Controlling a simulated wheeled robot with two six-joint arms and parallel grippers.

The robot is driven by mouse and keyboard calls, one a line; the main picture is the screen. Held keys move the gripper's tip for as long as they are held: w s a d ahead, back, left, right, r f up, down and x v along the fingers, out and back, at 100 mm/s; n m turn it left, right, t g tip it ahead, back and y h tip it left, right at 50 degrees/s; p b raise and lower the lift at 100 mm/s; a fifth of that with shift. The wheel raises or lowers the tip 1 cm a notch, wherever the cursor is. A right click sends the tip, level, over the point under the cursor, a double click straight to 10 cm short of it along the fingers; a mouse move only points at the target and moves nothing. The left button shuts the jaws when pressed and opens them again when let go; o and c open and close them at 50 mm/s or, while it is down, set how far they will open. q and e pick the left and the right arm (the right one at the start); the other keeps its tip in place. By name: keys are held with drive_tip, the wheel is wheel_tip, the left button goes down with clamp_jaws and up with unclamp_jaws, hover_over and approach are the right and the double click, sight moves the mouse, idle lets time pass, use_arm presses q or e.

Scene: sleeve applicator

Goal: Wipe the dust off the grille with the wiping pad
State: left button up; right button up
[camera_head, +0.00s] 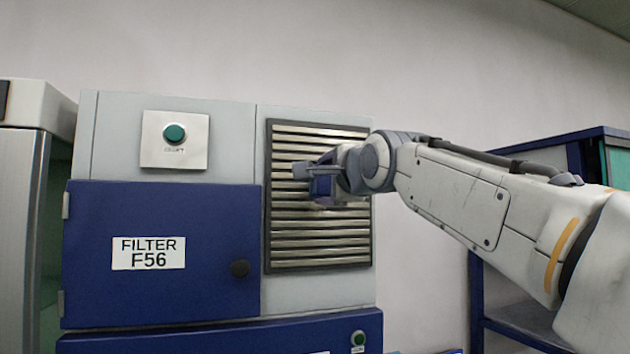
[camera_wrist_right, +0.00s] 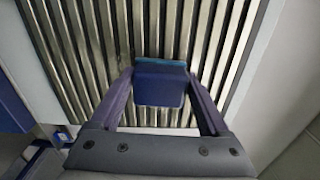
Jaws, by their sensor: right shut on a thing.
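The grille (camera_head: 318,248) is a dark-framed panel of pale metal slats on the front of a grey and blue cabinet. My right gripper (camera_head: 312,182) is in front of its upper middle. In the right wrist view the gripper (camera_wrist_right: 160,92) is shut on the wiping pad (camera_wrist_right: 160,84), a blue block with a teal edge on the grille side. The pad is at the slats and seems to touch them, though contact is hard to confirm. The grille's slats (camera_wrist_right: 200,45) look brownish in places; I cannot tell dust from shading. My left gripper is not in view.
A blue-framed rack (camera_head: 476,300) stands at the right. A grey cabinet (camera_head: 18,200) stands at the left.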

drive_tip(key=shift+w+d+f, duration=0.1)
drive_tip(key=shift+w+d, duration=0.15)
drive_tip(key=shift+d, duration=0.35)
drive_tip(key=shift+w+d, duration=0.2)
drive_tip(key=shift+d, duration=0.4)
drive_tip(key=shift+w+d+b, duration=0.25)
drive_tip(key=shift+d, duration=0.55)
drive_tip(key=shift+w+d+b, duration=0.2)
drive_tip(key=shift+d+b, duration=0.05)
drive_tip(key=shift+d, duration=0.6)
drive_tip(key=shift+w+d+b, duration=0.25)
drive_tip(key=shift+d, duration=0.55)
drive_tip(key=shift+s, duration=0.1)
drive_tip(key=shift+b+v, duration=1.2)
drive_tip(key=shift+v, duration=1.75)
drive_tip(key=shift+s+d, duration=0.1)
drive_tip(key=shift+b+v, duration=0.5)
drive_tip(key=shift+v, duration=0.85)
